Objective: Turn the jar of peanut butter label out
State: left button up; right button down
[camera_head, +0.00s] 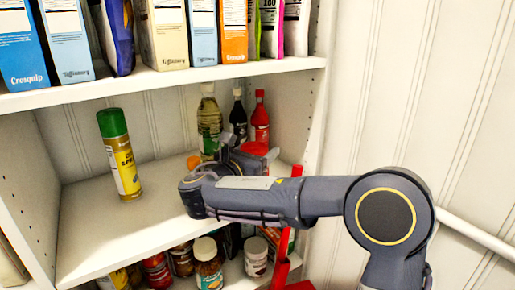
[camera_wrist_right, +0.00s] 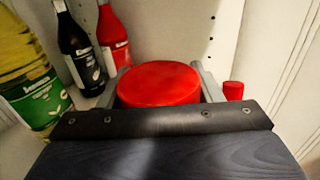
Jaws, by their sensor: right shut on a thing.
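The jar of peanut butter shows only as a wide round red lid (camera_wrist_right: 158,84) between my right gripper's fingers in the right wrist view. The lid also shows in part in the head view (camera_head: 256,148), behind my gripper. The jar is upright towards the right end of the middle shelf. Its body and label are hidden, so I cannot tell which way the label faces. My right gripper (camera_head: 246,157) is shut on the jar. My left gripper is not in view.
An oil bottle (camera_head: 209,120), a dark bottle (camera_head: 238,118) and a red bottle (camera_head: 260,117) stand close behind. A green-capped spray can (camera_head: 120,155) stands left on the middle shelf (camera_head: 100,230). A red upright post (camera_head: 284,262) is near my forearm. Jars (camera_head: 208,262) fill the shelf below.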

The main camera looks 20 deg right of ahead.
dwell(0.3)
jog(key=shift+c, duration=2.1)
grip_release()
jog(key=shift+o, duration=0.3)
jog(key=shift+f, duration=0.1)
